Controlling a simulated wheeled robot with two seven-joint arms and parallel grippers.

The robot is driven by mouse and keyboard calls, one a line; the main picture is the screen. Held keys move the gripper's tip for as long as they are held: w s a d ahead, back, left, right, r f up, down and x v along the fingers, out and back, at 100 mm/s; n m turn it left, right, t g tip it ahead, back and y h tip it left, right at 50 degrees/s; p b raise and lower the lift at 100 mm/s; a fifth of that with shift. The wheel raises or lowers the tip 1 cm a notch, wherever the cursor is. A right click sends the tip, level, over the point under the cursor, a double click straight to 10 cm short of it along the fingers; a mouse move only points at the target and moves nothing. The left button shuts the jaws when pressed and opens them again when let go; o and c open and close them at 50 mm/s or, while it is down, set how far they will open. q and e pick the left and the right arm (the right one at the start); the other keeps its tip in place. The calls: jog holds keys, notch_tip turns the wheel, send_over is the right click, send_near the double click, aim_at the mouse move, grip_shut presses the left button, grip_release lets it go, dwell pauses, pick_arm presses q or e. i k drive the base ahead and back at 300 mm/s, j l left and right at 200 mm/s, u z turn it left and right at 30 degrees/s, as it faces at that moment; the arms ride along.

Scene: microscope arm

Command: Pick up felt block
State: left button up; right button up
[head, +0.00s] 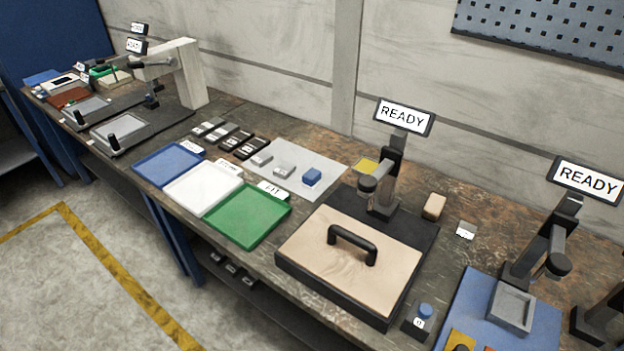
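A small beige block with rounded edges (435,206), which looks like the felt block, lies on the bench just right of the middle microscope arm (384,190). Nothing touches it, and a small white label card (466,230) stands to its right. Neither of my grippers shows in the head view.
A black base with a tan top and black handle (352,244) stands in front of the beige block. Blue (168,164), white (203,188) and green (247,215) trays line the front edge. Another microscope arm (544,246) stands at right.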

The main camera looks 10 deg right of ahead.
aim_at(311, 178)
jog(key=i+j+z, duration=0.1)
jog(key=z, duration=0.5)
jog(key=i+j+z, duration=0.25)
jog(key=j, duration=0.4)
jog(key=j+z, duration=0.25)
jog(key=j, duration=0.35)
jog(key=j+z, duration=0.25)
jog(key=j, duration=0.45)
jog(key=i, duration=0.05)
